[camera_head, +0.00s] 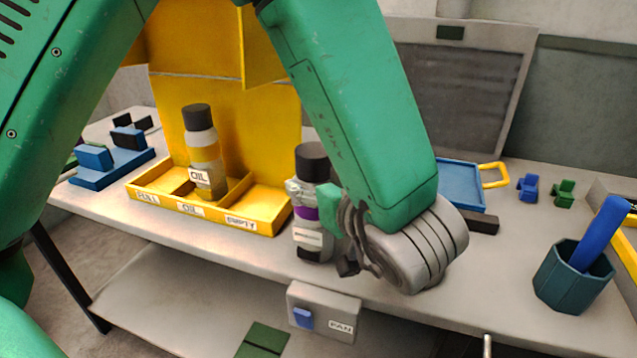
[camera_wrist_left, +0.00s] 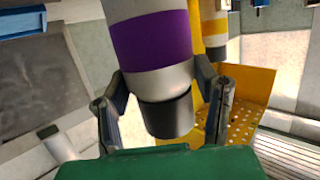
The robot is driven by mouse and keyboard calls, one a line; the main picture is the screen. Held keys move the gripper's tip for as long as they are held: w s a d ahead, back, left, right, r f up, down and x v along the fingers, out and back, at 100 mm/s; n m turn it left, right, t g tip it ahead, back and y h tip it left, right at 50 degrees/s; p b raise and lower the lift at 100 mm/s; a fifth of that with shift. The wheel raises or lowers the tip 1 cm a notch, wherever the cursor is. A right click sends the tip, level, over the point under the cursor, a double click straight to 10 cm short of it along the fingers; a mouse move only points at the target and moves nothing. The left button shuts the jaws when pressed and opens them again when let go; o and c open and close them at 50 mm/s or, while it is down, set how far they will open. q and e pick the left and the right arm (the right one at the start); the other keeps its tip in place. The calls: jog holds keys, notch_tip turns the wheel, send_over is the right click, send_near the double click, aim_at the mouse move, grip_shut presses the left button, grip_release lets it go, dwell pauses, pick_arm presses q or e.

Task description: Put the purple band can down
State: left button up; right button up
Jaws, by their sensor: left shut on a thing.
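The purple band can (camera_head: 307,213) is upright with a black cap, a grey body and a white label, just right of the yellow tray (camera_head: 262,224) near the table's front edge. My left gripper (camera_head: 337,212) is shut on it from the right. In the left wrist view, the purple band can (camera_wrist_left: 152,38) stands between both fingers of my left gripper (camera_wrist_left: 165,95), which close near its black cap. I cannot tell whether its base touches the table. My right gripper is not in view.
A yellow-banded oil can (camera_head: 204,150) stands in the tray, whose labels read FULL, OIL and EMPTY. A blue block fixture (camera_head: 112,168) is left. A blue tray (camera_head: 460,185) and a dark green cup (camera_head: 573,278) are right. A FAN switch box (camera_head: 324,312) hangs below the table's edge.

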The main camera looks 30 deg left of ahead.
pick_arm(q)
jog(key=o, duration=1.7)
jog(key=shift+f, duration=0.15)
jog(key=shift+d+r, duration=0.15)
jog(key=shift+r, duration=0.1)
jog(key=p+v, duration=0.2)
jog(key=v, duration=0.9)
jog(key=shift+s+d, duration=0.25)
jog(key=shift+d, duration=0.05)
jog(key=shift+f, duration=0.1)
